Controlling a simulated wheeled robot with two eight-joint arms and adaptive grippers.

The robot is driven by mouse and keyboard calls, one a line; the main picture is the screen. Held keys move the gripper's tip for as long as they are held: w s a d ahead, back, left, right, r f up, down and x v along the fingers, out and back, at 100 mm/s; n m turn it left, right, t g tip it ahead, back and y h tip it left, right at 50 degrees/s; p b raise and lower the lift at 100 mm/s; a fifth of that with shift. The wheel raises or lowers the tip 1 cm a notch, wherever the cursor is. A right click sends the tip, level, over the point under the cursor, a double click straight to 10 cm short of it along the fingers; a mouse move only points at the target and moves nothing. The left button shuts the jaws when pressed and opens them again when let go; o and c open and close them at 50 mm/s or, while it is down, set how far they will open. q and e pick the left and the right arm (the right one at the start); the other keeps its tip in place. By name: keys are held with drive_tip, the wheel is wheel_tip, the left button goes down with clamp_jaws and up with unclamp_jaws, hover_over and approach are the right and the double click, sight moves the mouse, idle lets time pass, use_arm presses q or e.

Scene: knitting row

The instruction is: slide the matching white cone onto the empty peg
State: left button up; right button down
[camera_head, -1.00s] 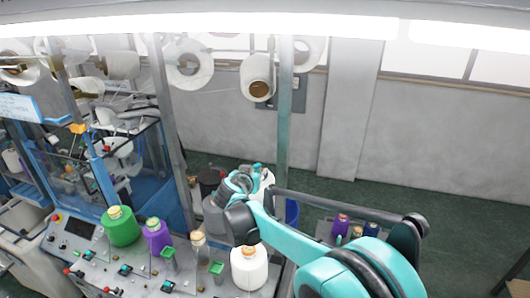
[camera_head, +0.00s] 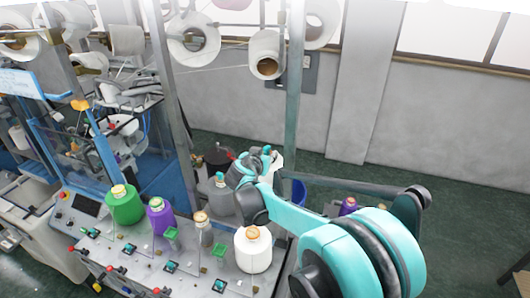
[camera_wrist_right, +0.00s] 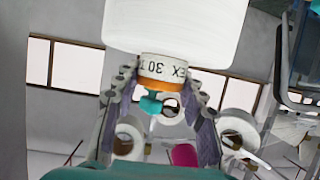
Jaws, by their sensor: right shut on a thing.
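My right gripper (camera_wrist_right: 160,105) is shut on a white cone (camera_wrist_right: 172,25), seen in the right wrist view. The fingers hold the cone's end, which has a white and orange band with printed letters. In the head view my right gripper (camera_head: 258,165) is beyond the machine panel, and the held cone is mostly hidden behind it. A white cone with a brown top (camera_head: 253,252) stands upright on the near right of the panel. A slim grey post with a tan top (camera_head: 203,228) stands left of it; I cannot tell whether it is the empty peg. My left gripper is not in view.
A green cone (camera_head: 125,206) and a purple cone (camera_head: 160,217) stand on the panel. White rolls (camera_head: 265,55) hang above. A metal upright (camera_head: 293,90) rises beside the gripper.

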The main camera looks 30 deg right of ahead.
drive_tip(key=shift+f, duration=0.45)
drive_tip(key=shift+s+a+f+b, duration=0.15)
drive_tip(key=shift+f+b, duration=0.55)
drive_tip(key=shift+b, duration=0.05)
drive_tip(key=shift+f+b, duration=0.55)
drive_tip(key=shift+f, duration=0.4)
drive_tip(key=shift+f+b, duration=4.75)
drive_tip(key=shift+f, duration=1.05)
